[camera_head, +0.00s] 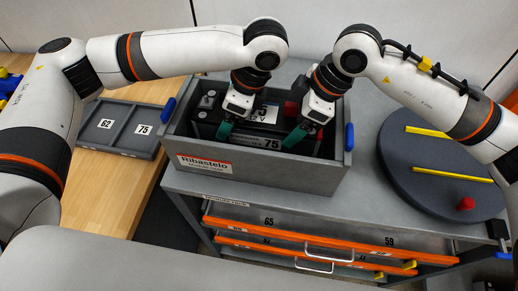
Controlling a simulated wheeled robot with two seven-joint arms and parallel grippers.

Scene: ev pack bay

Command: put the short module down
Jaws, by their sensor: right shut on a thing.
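The short module (250,138) is a dark block with a white label reading 75 on its front side. It sits low inside the grey box (262,176) marked Ribastelo; whether it touches the box floor is hidden. My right gripper (296,137), with teal fingertips, is shut on the module at its right end. My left gripper (225,131) has its teal fingertip at the module's left end; its other finger is hidden, so its opening cannot be told.
The box has blue handles (349,137) and stands on a grey bench above orange-edged drawers (330,238). A grey tray (125,117) marked 62 and 75 lies on the wooden table at left. A round dark turntable (425,150) with yellow strips is at right.

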